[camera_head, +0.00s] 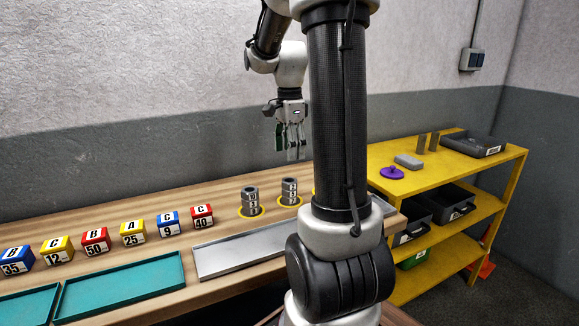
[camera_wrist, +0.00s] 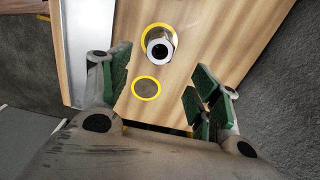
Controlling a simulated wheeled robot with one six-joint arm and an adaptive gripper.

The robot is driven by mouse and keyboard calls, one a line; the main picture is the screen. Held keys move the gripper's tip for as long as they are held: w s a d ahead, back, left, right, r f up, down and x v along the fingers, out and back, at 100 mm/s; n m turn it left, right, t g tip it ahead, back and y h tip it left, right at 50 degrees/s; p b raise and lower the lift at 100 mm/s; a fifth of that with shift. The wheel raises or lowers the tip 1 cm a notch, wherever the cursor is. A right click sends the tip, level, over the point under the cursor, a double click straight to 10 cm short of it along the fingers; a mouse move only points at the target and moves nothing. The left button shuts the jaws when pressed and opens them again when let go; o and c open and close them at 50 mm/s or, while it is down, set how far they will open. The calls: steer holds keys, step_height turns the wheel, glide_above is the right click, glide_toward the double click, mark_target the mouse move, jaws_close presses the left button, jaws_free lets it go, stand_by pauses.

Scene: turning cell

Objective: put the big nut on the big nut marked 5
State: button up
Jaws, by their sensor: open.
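Two short stacks of grey metal nuts stand upright on the wooden bench in the head view: a left stack (camera_head: 250,201) and a right stack (camera_head: 289,191). Each stands inside a yellow ring. The marks on their sides are too small to read surely, so I cannot tell which nut is marked 5. My gripper (camera_head: 291,152) hangs above the bench behind the right stack, open and empty. In the wrist view one stack (camera_wrist: 160,46) shows from above, beyond my open fingers (camera_wrist: 160,76). An empty yellow ring (camera_wrist: 146,88) lies nearer, between the fingers.
A metal tray (camera_head: 240,254) lies in front of the stacks. Several lettered, numbered blocks (camera_head: 95,241) and teal trays (camera_head: 120,287) are to the left. A yellow shelf (camera_head: 440,168) at the right holds a purple knobbed piece (camera_head: 392,173) and a dark bin (camera_head: 472,143). My arm hides part of the bench.

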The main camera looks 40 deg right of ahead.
steer(key=s+a+r+n+t, duration=0.2)
steer(key=s+a+r+n, duration=0.45)
steer(key=a+n, duration=0.25)
steer(key=s+a+f+n+t, duration=0.2)
steer(key=s+a+n, duration=0.4)
steer(key=s+n, duration=0.3)
steer(key=n, duration=0.3)
steer(key=shift+s, duration=0.3)
